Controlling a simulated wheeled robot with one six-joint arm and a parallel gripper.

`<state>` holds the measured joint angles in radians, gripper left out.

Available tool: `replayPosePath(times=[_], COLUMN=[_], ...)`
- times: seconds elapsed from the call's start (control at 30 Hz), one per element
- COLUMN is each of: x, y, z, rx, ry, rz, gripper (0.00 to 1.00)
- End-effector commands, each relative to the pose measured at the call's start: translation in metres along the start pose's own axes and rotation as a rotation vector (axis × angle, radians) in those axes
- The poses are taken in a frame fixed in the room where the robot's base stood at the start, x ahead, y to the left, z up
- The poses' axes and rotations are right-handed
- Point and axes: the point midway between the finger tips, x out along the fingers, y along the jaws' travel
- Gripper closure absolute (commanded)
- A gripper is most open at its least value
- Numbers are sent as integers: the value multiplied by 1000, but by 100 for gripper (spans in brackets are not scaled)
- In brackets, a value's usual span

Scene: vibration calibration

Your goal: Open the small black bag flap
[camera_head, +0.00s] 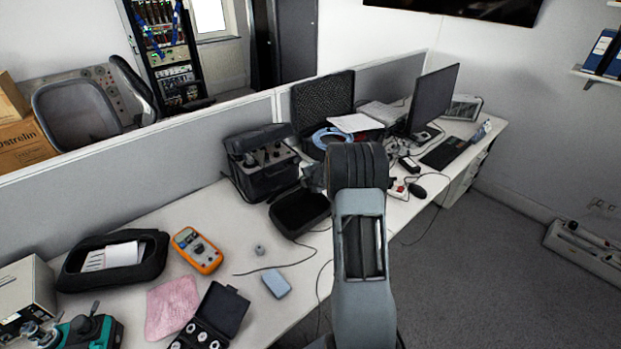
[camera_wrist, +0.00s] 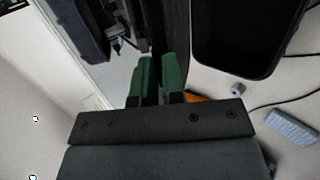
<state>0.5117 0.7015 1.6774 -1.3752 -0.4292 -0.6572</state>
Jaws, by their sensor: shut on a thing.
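The small black bag (camera_head: 300,210) lies on the white desk just left of my arm in the head view. In the wrist view the bag (camera_wrist: 238,72) shows at the upper right, its dark hollow inside exposed. A dark flap (camera_wrist: 172,28) stands beside it, seen nearly edge-on. My gripper (camera_wrist: 159,62), with green fingertips, is shut on this flap, one fingertip on each side. The exact contact is partly hidden by the fingers. In the head view my arm hides the gripper.
A grey knob (camera_head: 259,250) and a blue block (camera_head: 276,283) lie near the bag with loose cables. An orange multimeter (camera_head: 196,250) and a black pouch with papers (camera_head: 70,274) are farther left. A black instrument case (camera_head: 262,181) stands behind the bag.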

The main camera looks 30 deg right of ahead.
Motion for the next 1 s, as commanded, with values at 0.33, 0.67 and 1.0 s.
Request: replayPosePath(times=[0.33,0.67,1.0], x=[-2,-2,-2], y=[1,1,0], z=[4,5,4], rx=[4,4,4], ry=[-6,-6,-6], rz=[4,4,2], gripper=[100,100,74])
